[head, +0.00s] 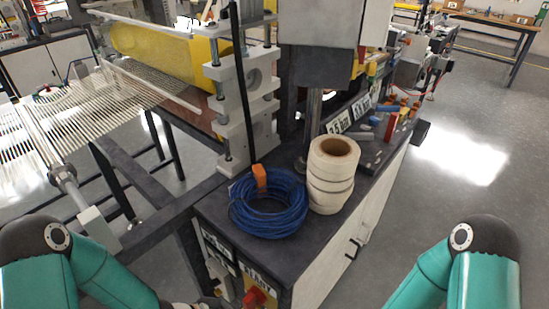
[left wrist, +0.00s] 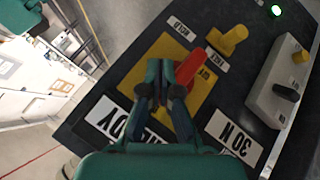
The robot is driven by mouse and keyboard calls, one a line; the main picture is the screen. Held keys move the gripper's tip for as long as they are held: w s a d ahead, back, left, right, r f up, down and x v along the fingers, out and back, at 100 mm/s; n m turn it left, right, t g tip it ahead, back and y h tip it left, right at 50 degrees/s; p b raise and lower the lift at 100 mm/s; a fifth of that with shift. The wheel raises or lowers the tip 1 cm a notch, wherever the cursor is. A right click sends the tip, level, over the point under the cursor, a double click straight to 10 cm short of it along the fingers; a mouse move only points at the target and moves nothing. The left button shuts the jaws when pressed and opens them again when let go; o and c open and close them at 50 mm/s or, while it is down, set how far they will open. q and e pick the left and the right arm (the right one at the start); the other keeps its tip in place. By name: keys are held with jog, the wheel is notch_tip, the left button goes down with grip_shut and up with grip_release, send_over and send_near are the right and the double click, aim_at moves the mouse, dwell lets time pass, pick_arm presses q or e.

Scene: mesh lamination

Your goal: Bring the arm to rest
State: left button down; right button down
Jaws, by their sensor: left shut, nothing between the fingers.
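My left gripper (left wrist: 163,75) shows in the left wrist view, its two fingers together and empty. It appears in front of a yellow plate (left wrist: 143,70) with a red rotary handle (left wrist: 190,68). The handle is just right of the fingertips in the picture; I cannot tell whether they touch. In the head view, my left arm (head: 105,275) reaches in from the lower left, and its gripper end is mostly cut off by the bottom edge. My right arm (head: 415,280) shows at the lower right; its gripper is out of view.
The red handle also shows on the cabinet front (head: 255,298). A blue cable coil (head: 268,222) and a cream tape stack (head: 331,185) sit on the cabinet top. A yellow knob (left wrist: 235,35) and a grey switch box (left wrist: 280,88) are beside the plate. Floor at right is clear.

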pick_arm(q)
jog(key=s+a+f+n+g+y, duration=0.2)
jog(key=s+a+f+n+y, duration=0.1)
jog(key=s, duration=0.5)
notch_tip(320, 180, down, 3)
jog(key=shift+s+r+n+g+y+p, duration=0.3)
jog(key=shift+n+y, duration=0.5)
jog(key=shift+n, duration=0.4)
